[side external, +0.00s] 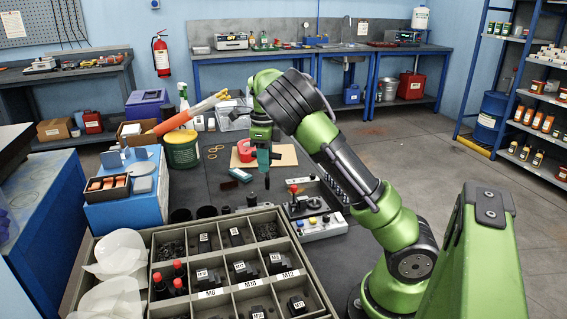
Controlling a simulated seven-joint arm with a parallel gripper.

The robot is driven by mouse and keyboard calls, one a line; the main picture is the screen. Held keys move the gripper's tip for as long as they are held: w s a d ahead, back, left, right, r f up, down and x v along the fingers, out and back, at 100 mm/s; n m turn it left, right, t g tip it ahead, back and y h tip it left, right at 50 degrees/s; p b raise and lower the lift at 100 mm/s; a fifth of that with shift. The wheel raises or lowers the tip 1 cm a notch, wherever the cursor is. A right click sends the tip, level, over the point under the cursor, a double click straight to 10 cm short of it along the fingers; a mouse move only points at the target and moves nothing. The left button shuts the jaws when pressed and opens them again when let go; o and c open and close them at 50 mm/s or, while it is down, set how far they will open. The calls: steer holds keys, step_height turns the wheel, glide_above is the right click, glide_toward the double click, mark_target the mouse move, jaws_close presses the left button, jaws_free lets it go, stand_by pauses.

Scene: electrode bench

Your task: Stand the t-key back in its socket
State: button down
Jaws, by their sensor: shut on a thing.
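My gripper (264,163) points down over the middle of the dark bench, with its jaws shut. A short dark stem (267,182) shows below the fingertips; it appears to be the t-key, with its upper part hidden by the jaws. The stem's end seems to hang above the bench top. A grey unit (318,230) with a dark round fitting, a red knob and coloured buttons stands right of and nearer than the gripper. I cannot clearly tell which opening is the t-key's socket.
A grey sorting tray (281,212) with labelled compartments fills the front. A red tape roll (246,150) on a tan board (286,154) lies behind the gripper. A green tub (181,150) stands farther left.

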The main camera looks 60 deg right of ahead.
steer(key=w+a+f, duration=0.2)
steer(key=w+f, duration=0.1)
steer(key=w, duration=0.2)
steer(key=w+a+f, duration=0.2)
steer(key=w+a, duration=0.1)
steer(key=w, duration=0.3)
steer(key=shift+w+a+f, duration=0.15)
steer(key=shift+a+f, duration=0.2)
steer(key=shift+f, duration=0.05)
steer(key=shift+f, duration=2.1)
stand_by(0.7)
steer(key=c, duration=0.8)
jaws_free()
steer(key=shift+c, duration=0.2)
step_height(320, 180, up, 17)
